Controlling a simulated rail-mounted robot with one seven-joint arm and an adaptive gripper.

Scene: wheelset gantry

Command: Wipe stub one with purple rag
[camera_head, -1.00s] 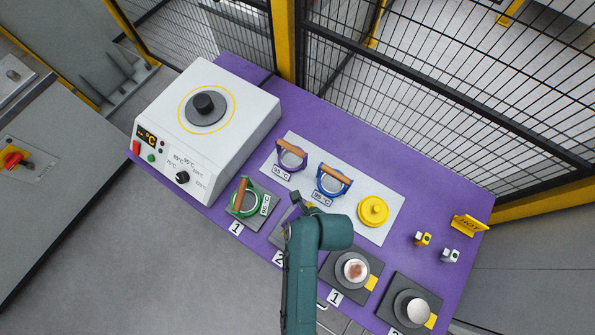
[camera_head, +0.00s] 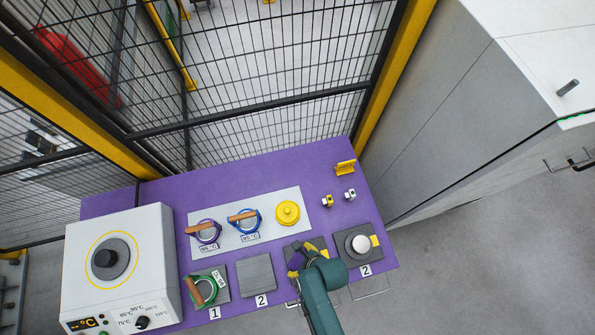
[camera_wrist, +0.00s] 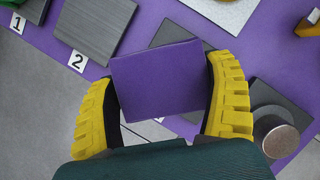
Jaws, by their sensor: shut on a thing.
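My gripper (camera_wrist: 162,108) is shut on the purple rag (camera_wrist: 158,78), a flat purple block shape between its yellow fingers in the wrist view. In the head view, my gripper (camera_head: 297,262) is over the left of the two stub plates, with a bit of purple showing. Stub one is hidden behind my gripper and the rag. Part of its dark plate (camera_head: 320,243) shows, and its edge also shows beyond the rag in the wrist view (camera_wrist: 183,36). I cannot tell whether the rag touches the stub.
Stub two (camera_head: 360,243) stands to the right on its own plate; it also shows in the wrist view (camera_wrist: 279,138). A bare grey plate (camera_head: 256,275) marked 2 is on the left. Behind are a yellow round piece (camera_head: 288,213) and blue (camera_head: 245,222) and purple (camera_head: 206,232) handled rings.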

